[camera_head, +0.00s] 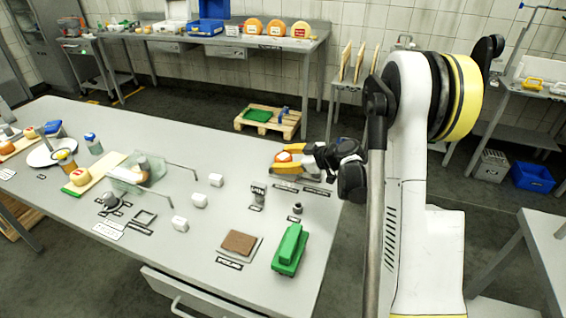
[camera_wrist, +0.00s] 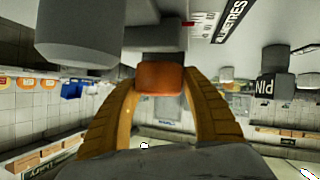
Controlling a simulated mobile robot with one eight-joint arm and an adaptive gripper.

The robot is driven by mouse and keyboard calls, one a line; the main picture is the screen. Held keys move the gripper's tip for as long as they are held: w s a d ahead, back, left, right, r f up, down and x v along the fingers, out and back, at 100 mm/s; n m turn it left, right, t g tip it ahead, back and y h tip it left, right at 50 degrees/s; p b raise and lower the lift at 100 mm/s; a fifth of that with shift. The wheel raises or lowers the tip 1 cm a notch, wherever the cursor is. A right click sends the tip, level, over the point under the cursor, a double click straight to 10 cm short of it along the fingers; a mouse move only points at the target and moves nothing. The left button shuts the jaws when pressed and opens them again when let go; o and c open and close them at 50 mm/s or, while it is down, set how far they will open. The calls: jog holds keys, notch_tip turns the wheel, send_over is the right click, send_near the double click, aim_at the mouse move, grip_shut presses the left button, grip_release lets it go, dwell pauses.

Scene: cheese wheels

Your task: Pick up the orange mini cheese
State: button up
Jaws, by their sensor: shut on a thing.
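The orange mini cheese (camera_wrist: 160,78) is a small orange-red block. In the wrist view it sits between the two curved yellow fingers of my gripper (camera_wrist: 160,95), which is shut on it. In the head view my gripper (camera_head: 288,155) is at the far right end of the long grey table (camera_head: 200,140), with the orange cheese (camera_head: 283,157) between its fingers. A grey item partly shows just below it. Whether the cheese touches anything beneath it I cannot tell.
Near my gripper stand a small grey weight (camera_head: 258,194) and a small dark item (camera_head: 297,208). A green block (camera_head: 290,248), a brown slab (camera_head: 240,242) and white cubes (camera_head: 216,180) lie on the table. A back bench (camera_head: 215,40) holds large cheese wheels.

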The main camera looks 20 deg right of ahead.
jog(key=d+r+p, duration=0.4)
jog(key=d+r, duration=0.4)
jog(key=d, duration=0.3)
jog(key=shift+w+d+r, duration=0.15)
jog(key=shift+d+r, duration=0.05)
jog(key=shift+d, duration=0.1)
